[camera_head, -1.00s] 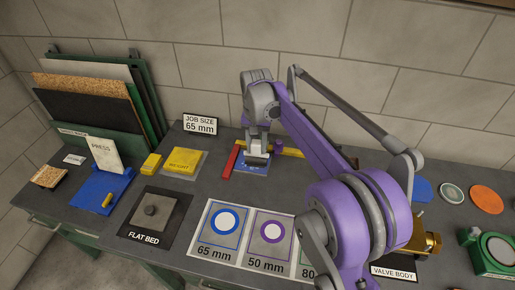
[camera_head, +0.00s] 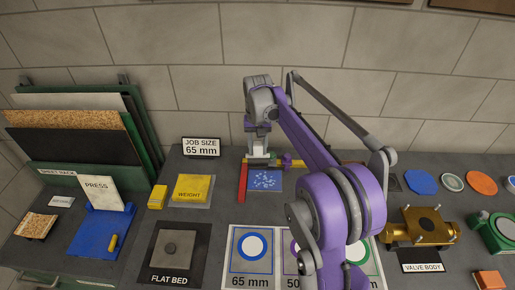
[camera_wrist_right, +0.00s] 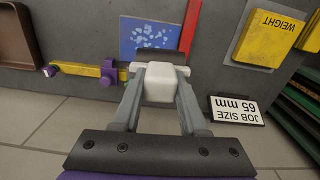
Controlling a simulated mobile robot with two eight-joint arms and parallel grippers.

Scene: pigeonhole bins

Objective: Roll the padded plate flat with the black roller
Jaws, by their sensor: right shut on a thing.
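The padded plate (camera_head: 265,181) is a blue square with pale speckles, lying flat on the bench. It also shows in the right wrist view (camera_wrist_right: 150,33). My right gripper (camera_head: 258,157) is at the plate's far edge, pointing down. Its jaws (camera_wrist_right: 158,88) are shut on the pale handle of the black roller (camera_wrist_right: 178,56). The dark roller shows at the plate's edge; I cannot tell whether it touches the plate. My left gripper is not in view.
A red bar (camera_head: 242,182) lies along the plate's left side, and a yellow bar (camera_wrist_right: 85,70) runs near its far edge. A yellow weight (camera_head: 193,187), the flat bed (camera_head: 150,268) and ring cards (camera_head: 252,270) lie nearby. The wall is close behind.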

